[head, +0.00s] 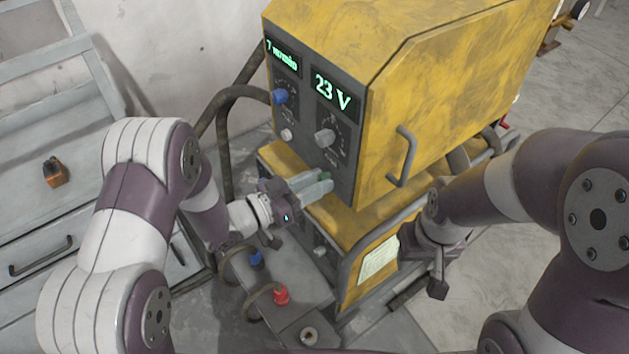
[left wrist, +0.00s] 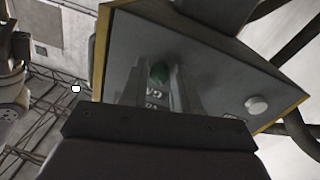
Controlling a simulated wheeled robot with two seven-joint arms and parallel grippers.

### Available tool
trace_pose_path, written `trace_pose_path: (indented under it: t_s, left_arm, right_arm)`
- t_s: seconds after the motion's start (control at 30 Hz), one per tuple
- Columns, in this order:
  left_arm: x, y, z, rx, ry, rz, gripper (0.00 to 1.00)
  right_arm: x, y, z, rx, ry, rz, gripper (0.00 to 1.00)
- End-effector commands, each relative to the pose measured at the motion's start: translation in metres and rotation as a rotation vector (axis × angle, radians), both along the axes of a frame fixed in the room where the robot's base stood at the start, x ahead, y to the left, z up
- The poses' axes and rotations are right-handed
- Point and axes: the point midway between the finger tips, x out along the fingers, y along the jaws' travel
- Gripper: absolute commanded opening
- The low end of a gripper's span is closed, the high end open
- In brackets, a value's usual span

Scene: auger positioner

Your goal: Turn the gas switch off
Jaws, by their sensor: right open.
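The green gas switch (head: 325,176) is on the dark front panel of the yellow welding machine (head: 450,80), low on its upper box. My left gripper (head: 312,185) reaches it from the left, with its fingers at the panel. In the left wrist view, the green switch (left wrist: 158,72) shows between the two finger tips of the left gripper (left wrist: 159,80), with white lettering below it. Whether the fingers press on the switch is not clear. The switch's exact setting is hard to read. My right gripper (head: 420,284) is open and empty, beside the machine's lower right side.
The panel has a blue knob (head: 280,97), a grey knob (head: 325,137) and displays reading 23 V and another value. A handle (head: 403,157) juts from the machine's side. Cables with blue and red (head: 281,295) connectors lie below my left gripper. A grey drawer cabinet (head: 40,200) stands left.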

Motion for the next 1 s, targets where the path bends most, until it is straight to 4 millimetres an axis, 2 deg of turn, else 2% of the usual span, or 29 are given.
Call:
trace_pose_path:
  t_s: [0.3,0.43,0.57,0.8,1.0]
  left_arm:
    - [0.0,0.0,0.001,-0.001,-0.003,0.0,0.48]
    - [-0.004,0.008,0.0,0.0,-0.003,0.002,0.48]
    - [-0.017,0.031,0.0,-0.001,0.0,0.007,0.48]
    - [-0.051,0.085,-0.001,0.0,-0.001,0.008,0.48]
    - [-0.065,0.106,0.0,-0.001,-0.002,0.003,0.48]
  right_arm:
    - [0.0,0.0,0.0,0.0,0.0,0.0,0.43]
    - [0.0,0.0,-0.001,0.0,0.0,0.0,0.43]
    - [0.0,0.0,-0.004,0.0,0.0,0.0,0.43]
    - [0.0,0.0,-0.008,0.0,0.0,0.0,0.43]
    - [0.0,0.0,-0.008,0.0,0.0,0.0,0.43]
